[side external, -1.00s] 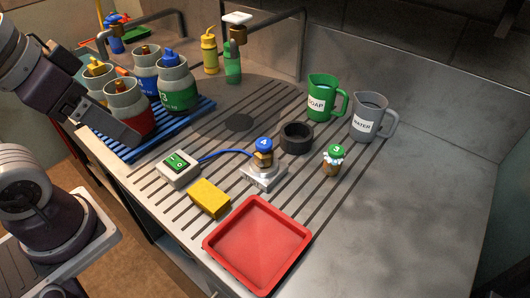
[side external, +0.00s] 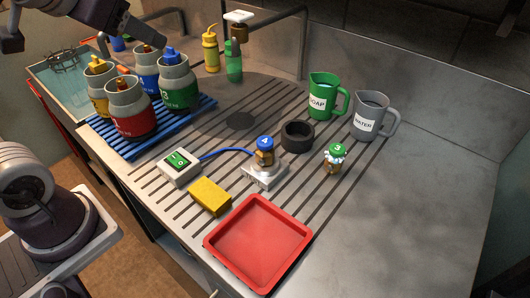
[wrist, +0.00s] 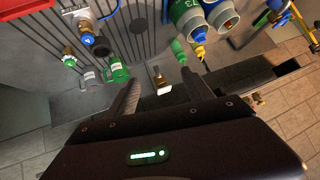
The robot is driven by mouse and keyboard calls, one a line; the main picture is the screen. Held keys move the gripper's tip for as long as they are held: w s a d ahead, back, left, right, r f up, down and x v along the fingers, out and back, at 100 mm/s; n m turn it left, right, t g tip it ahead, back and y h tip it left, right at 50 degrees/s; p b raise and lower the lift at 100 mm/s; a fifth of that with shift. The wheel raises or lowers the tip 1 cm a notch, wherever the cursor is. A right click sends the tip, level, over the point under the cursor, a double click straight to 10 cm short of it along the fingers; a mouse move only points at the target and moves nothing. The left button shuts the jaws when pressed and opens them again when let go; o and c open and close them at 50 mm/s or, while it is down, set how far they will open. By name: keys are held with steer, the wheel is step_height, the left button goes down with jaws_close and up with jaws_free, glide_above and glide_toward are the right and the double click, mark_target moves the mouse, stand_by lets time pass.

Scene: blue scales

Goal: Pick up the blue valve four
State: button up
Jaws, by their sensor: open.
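The blue valve four (side external: 265,148) has a round blue top marked 4 and a brass body. It stands upright on a small metallic scale plate (side external: 262,179) in the middle of the counter. In the wrist view the valve (wrist: 86,38) shows at upper left. My gripper (wrist: 161,86) is open and empty, its two dark fingers spread apart, with the valve well off to their left. In the side view my arm reaches in at the top left, above the bottles and far from the valve.
A black ring (side external: 297,136) and green valve three (side external: 334,157) stand right of the scale. A display box (side external: 179,167), yellow block (side external: 209,196) and red tray (side external: 256,285) lie left and in front. Bottles on a blue rack (side external: 193,124), a green jug (side external: 321,100) and grey jug (side external: 367,121) stand behind.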

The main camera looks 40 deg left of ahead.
steer(key=w+a+r+m+t, duration=0.1)
steer(key=w+r+t, duration=0.15)
steer(key=w, duration=0.55)
steer(key=m+h, duration=0.8)
steer(key=h, duration=0.4)
glide_above(275, 159)
steer(key=s+a, duration=0.4)
steer(key=s, duration=0.1)
steer(key=shift+g, duration=0.45)
step_height(275, 159, down, 31)
steer(key=shift+w+a+f, duration=0.1)
steer(key=shift+w+f, duration=0.05)
steer(key=shift+f, duration=0.05)
steer(key=x, duration=0.7)
steer(key=shift+f, duration=0.35)
jaws_close()
